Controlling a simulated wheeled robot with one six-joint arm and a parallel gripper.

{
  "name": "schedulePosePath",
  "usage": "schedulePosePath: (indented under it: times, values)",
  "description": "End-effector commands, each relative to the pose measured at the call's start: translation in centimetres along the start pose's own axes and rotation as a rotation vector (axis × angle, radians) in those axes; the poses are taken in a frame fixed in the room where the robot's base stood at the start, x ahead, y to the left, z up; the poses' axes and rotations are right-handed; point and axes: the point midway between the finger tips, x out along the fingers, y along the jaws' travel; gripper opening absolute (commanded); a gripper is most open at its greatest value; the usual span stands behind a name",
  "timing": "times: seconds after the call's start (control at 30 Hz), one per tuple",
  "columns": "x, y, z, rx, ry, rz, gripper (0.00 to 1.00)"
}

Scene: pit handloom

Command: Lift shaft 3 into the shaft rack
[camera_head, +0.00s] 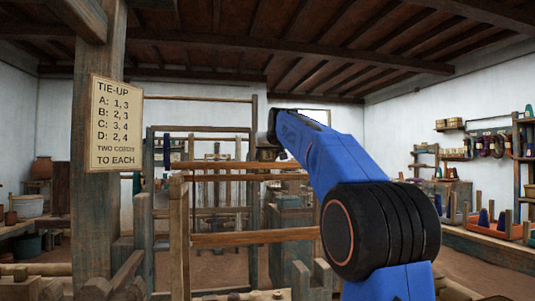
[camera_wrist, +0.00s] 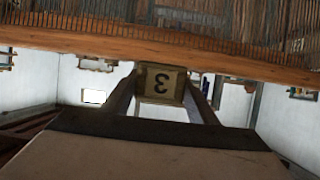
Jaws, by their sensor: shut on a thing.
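My gripper (camera_head: 268,153) is shut on the tag block of shaft 3, a pale block with a dark "3" (camera_wrist: 162,84). The number reads upside down in the wrist view, between the two fingers. The shaft's brown rail (camera_wrist: 60,41) crosses the wrist view behind the block, with thin heddles along it. In the head view a wooden rail (camera_head: 225,166) runs level under my gripper, above a lower rail (camera_head: 255,237) and beside a left upright (camera_head: 180,245). My blue arm covers the right end. I cannot tell which posts are the shaft rack.
A thick post (camera_head: 97,200) with a tie-up sign (camera_head: 115,124) stands at left. Notched wooden posts (camera_head: 322,275) stand low in front. A taller wooden frame (camera_head: 150,200) is behind. A bench with a red tray (camera_head: 490,226) lies at right.

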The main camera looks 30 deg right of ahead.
Motion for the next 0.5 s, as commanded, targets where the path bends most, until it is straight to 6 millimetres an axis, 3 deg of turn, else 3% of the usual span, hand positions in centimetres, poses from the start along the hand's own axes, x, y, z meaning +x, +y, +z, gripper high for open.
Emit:
schedulePosePath:
  times: [0.5]
  values:
    - [0.9, 0.0, 2.6, 0.0, 0.002, 0.0, 0.02]
